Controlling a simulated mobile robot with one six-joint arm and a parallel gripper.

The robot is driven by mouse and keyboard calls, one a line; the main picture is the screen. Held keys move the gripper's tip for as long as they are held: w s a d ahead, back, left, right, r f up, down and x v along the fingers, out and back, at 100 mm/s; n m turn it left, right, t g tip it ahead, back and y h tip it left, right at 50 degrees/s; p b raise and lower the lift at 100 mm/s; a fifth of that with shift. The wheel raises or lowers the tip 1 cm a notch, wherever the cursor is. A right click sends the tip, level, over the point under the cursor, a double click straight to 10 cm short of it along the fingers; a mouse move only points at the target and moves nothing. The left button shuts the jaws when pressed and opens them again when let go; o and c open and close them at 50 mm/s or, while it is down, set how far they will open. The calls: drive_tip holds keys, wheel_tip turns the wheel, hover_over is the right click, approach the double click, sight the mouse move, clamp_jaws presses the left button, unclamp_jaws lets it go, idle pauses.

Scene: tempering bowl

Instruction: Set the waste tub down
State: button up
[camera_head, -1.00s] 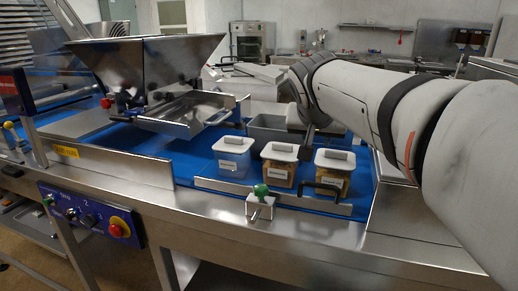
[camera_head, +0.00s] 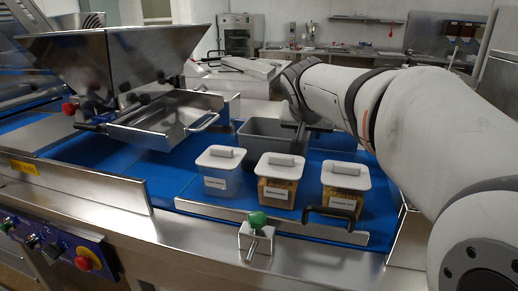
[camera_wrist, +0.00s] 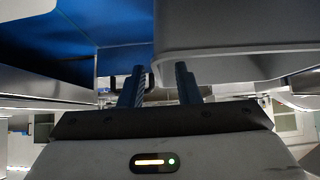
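The waste tub, taken to be the grey open tub (camera_head: 258,142), is level on or just above the blue belt, behind the lidded containers; I cannot tell if its base touches. My gripper (camera_head: 302,131) is at the tub's right part, with the arm reaching in from the right. In the wrist view the tub (camera_wrist: 235,28) fills the upper right as a pale grey wall and rim. My gripper's two fingers (camera_wrist: 160,82) are apart there, with the tub's rounded corner near and partly between them. Whether they clamp the rim is unclear.
Three white-lidded containers (camera_head: 278,186) stand in front of the tub, close together. A steel hopper (camera_head: 115,65) with a handled tray (camera_head: 165,120) is to the left. A low steel rail (camera_head: 270,222) with a black handle edges the belt (camera_head: 170,180) at the front.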

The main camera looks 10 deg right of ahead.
drive_tip(key=shift+x, duration=1.55)
drive_tip(key=shift+c, duration=0.3)
clamp_jaws()
drive_tip(key=shift+s, duration=0.1)
